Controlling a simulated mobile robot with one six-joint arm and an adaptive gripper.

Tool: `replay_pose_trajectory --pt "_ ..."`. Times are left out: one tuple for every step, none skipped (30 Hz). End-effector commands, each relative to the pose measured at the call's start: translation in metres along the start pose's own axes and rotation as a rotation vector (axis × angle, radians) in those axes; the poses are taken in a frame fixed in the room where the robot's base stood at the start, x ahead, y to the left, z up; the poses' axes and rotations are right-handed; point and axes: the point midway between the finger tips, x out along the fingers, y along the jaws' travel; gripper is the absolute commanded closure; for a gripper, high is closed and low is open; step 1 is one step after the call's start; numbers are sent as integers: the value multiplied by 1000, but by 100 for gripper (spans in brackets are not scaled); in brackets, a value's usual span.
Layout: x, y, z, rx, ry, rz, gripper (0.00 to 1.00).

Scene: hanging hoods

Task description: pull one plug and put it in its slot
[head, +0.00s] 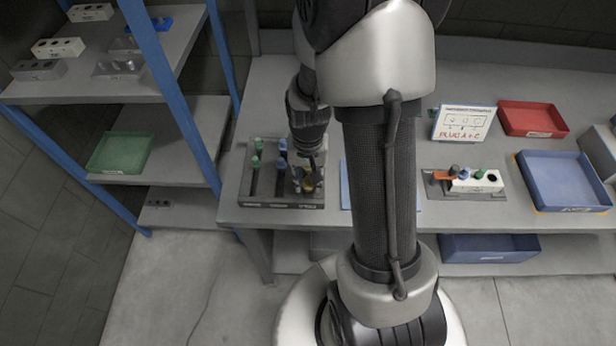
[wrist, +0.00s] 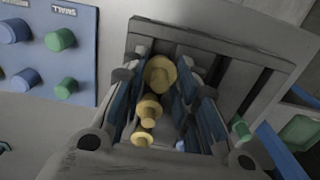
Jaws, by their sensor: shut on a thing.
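My gripper (head: 308,178) is over the right part of a dark grooved rack (head: 248,200) on the bench. In the wrist view its fingers (wrist: 168,85) stand on both sides of a row of yellow plugs (wrist: 160,75), shut on a yellow plug; which one is hard to tell. Blue plugs (head: 283,147) and green plugs (head: 255,161) stand in the rack's other grooves. A white block (head: 462,186) on the right holds a blue plug (head: 464,173) and a green plug (head: 479,174), with a dark round opening (head: 492,178) beside them. An orange piece (head: 442,176) is at its left.
A red tray (head: 532,118) and blue tray (head: 562,180) are at the right. A blue board with plugs (wrist: 48,75) lies beside the rack. A shelf (head: 125,178) stands left. My arm hides the bench middle.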

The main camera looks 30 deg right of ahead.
Motion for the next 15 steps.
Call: replay_pose_trajectory --pt "1 0 0 0 0 0 88" --pt "2 0 0 0 0 0 88" --pt "2 0 0 0 0 0 88" --pt "3 0 0 0 0 0 88" --pt "3 0 0 0 0 0 88" --pt "4 0 0 0 0 0 88" --pt "4 0 0 0 0 0 88" --pt "5 0 0 0 0 0 88" --pt "6 0 0 0 0 0 88" --pt "6 0 0 0 0 0 88" --pt "6 0 0 0 0 0 88" --pt "7 0 0 0 0 0 88" --pt "7 0 0 0 0 0 88" --pt "8 0 0 0 0 0 88" --pt "8 0 0 0 0 0 88"
